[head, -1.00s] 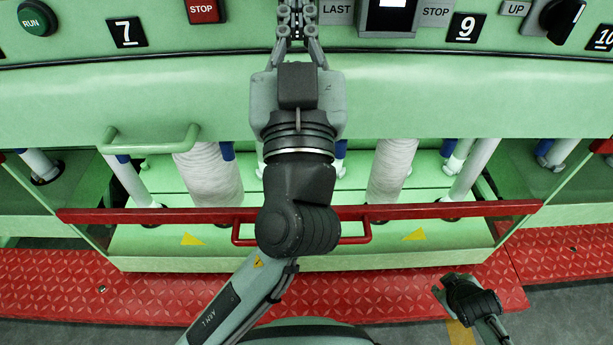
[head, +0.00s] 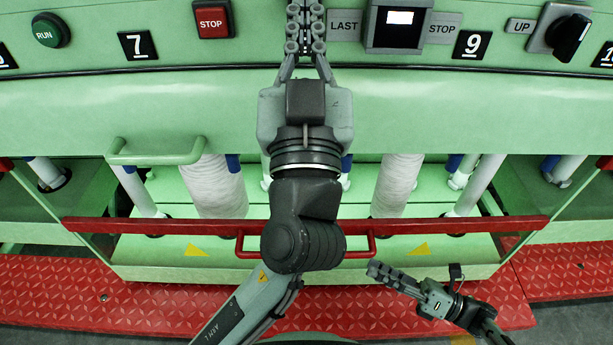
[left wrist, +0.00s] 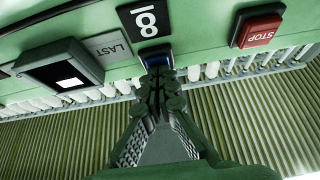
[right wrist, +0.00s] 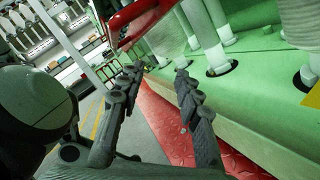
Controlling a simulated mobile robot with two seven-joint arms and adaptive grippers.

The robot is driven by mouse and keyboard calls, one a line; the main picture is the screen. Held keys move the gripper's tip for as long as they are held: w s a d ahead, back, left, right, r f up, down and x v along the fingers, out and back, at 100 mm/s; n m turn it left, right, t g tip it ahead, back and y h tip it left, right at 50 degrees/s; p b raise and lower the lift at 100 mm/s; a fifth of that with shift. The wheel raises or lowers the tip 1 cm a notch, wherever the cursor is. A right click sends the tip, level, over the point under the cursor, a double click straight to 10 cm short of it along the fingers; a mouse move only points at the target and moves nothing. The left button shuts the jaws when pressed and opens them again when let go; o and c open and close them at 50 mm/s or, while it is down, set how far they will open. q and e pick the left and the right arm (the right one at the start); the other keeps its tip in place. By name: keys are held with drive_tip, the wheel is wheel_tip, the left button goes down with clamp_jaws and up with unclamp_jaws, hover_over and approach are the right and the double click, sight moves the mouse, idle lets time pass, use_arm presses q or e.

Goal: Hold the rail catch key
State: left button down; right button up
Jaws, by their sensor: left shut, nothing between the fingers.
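My left gripper (head: 306,12) is shut at the green control panel (head: 230,55), and its fingers hide what lies behind them in the head view. In the left wrist view its fingertips (left wrist: 157,78) are at a blue key (left wrist: 156,60) below a number plate with an 8 (left wrist: 146,19); whether they touch or press it I cannot tell. The red rail (head: 450,210) runs across the front of the bay, with a red handle (head: 358,250) below it. My right gripper (head: 395,279) is open and empty, below the rail. In the right wrist view the rail (right wrist: 138,20) is beyond its parted fingers (right wrist: 157,80).
A red STOP button (head: 212,20), a display (head: 400,28) and a black knob (head: 568,38) are on the panel. A green handle (head: 155,158) sticks out below. White bobbins (head: 214,185) stand behind the rail. Red tread plate (head: 75,290) covers the floor in front.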

drive_tip(key=a+r+n+g+y, duration=0.1)
drive_tip(key=a+r, duration=0.1)
drive_tip(key=a, duration=0.3)
drive_tip(key=a+r+n+g+y, duration=0.1)
drive_tip(key=a+r+n, duration=0.1)
drive_tip(key=a, duration=0.4)
drive_tip(key=a+r+n+g+y, duration=0.1)
drive_tip(key=a+r+g, duration=0.1)
drive_tip(key=a+r, duration=0.2)
drive_tip(key=shift+a+y, duration=0.4)
drive_tip(key=shift+a, duration=0.25)
drive_tip(key=shift+f, duration=0.1)
drive_tip(key=shift+c, duration=0.3)
clamp_jaws()
